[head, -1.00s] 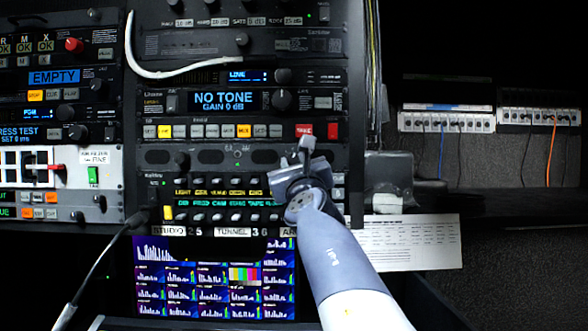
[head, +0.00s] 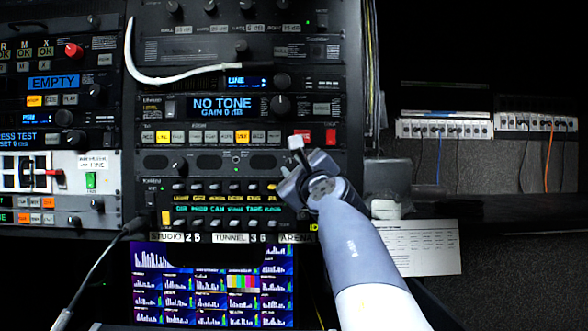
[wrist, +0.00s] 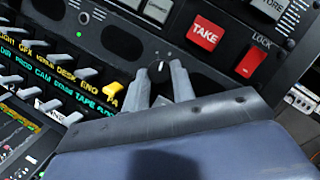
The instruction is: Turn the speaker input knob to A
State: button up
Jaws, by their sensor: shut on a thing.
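My gripper (wrist: 167,75) is shut on a small dark knob (wrist: 163,68) with a white pointer line. In the wrist view the pointer points roughly up, and the fingers stand on either side of the knob. The fingers and my gripper body hide its lower part, and I cannot read any position letters around it. In the head view my gripper (head: 296,158) is at the right end of the dark speaker panel (head: 208,163), where it covers the knob. Another dark knob (head: 178,165) sits at the left end of that panel.
Above the grip are the red TAKE button (wrist: 205,33) and a red lock switch (wrist: 252,61). Several toggle levers (head: 207,186) stand close at lower left, one of them yellow (wrist: 111,90). A monitor (head: 165,255) is below. A white cable (head: 150,78) hangs upper left.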

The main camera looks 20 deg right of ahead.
jog(key=n, duration=0.1)
jog(key=n+y+p, duration=0.1)
jog(key=n, duration=0.1)
jog(key=n+g+p, duration=0.1)
jog(key=n, duration=0.1)
jog(key=shift+d+r+y, duration=0.1)
jog(key=shift+r+y, duration=0.2)
jog(key=shift+n+g+p, duration=0.6)
jog(key=shift+n+p, duration=0.3)
jog(key=shift+n, duration=0.3)
jog(key=shift+f, duration=0.1)
jog(key=o, duration=1)
jog(key=s+b, duration=0.2)
jog(key=s, duration=0.3)
jog(key=s+b, duration=0.1)
jog(key=s, duration=0.5)
jog(key=shift+f+b, duration=0.2)
jog(key=shift+b, duration=0.15)
